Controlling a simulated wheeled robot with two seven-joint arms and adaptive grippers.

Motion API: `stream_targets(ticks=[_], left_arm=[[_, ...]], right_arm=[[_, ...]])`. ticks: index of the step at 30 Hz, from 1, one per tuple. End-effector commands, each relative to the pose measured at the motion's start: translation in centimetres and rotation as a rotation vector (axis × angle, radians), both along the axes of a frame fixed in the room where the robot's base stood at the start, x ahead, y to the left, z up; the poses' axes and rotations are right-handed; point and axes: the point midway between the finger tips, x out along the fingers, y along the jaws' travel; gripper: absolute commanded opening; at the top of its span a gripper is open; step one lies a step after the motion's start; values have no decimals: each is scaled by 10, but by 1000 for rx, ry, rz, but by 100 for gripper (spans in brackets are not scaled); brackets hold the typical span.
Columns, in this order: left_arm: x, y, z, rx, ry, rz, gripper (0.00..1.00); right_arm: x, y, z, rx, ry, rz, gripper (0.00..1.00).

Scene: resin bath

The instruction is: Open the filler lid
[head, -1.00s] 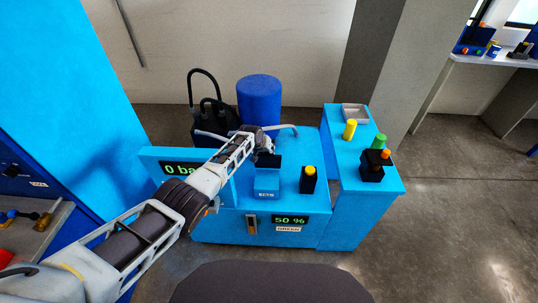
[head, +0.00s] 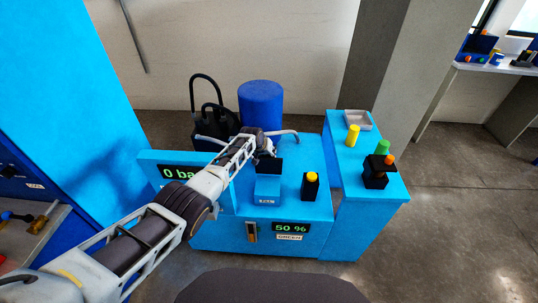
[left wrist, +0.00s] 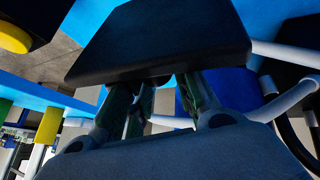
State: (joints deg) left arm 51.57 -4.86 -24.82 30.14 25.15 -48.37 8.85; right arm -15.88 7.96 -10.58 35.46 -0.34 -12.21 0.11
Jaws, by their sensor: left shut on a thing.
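The filler is most likely the small blue box with a label (head: 267,190) on the front of the blue machine. A black plate (head: 268,164), which looks like its lid, shows at the box's back edge. In the left wrist view the black plate (left wrist: 160,40) fills the top middle, tilted. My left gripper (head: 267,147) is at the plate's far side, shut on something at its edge. The wrist view shows the fingers (left wrist: 158,88) meeting below the plate, where their contact is partly hidden. My right gripper does not show.
A black post with a yellow button (head: 311,186) stands right of the box. A blue drum (head: 260,105) and a black canister (head: 208,122) are behind, with grey pipes near my gripper. A side cabinet (head: 372,214) carries a yellow cylinder (head: 353,135) and a green one.

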Motion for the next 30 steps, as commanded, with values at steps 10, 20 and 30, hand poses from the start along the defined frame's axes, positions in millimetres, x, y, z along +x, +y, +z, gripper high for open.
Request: stream_targets(ticks=[10, 20, 30], left_arm=[[-3, 1, -5, 3, 8, 1, 49], [-3, 1, -3, 1, 6, 0, 49], [-6, 3, 4, 0, 6, 0, 49]], right_arm=[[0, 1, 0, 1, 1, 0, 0], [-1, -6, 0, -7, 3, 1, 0], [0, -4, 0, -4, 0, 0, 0]])
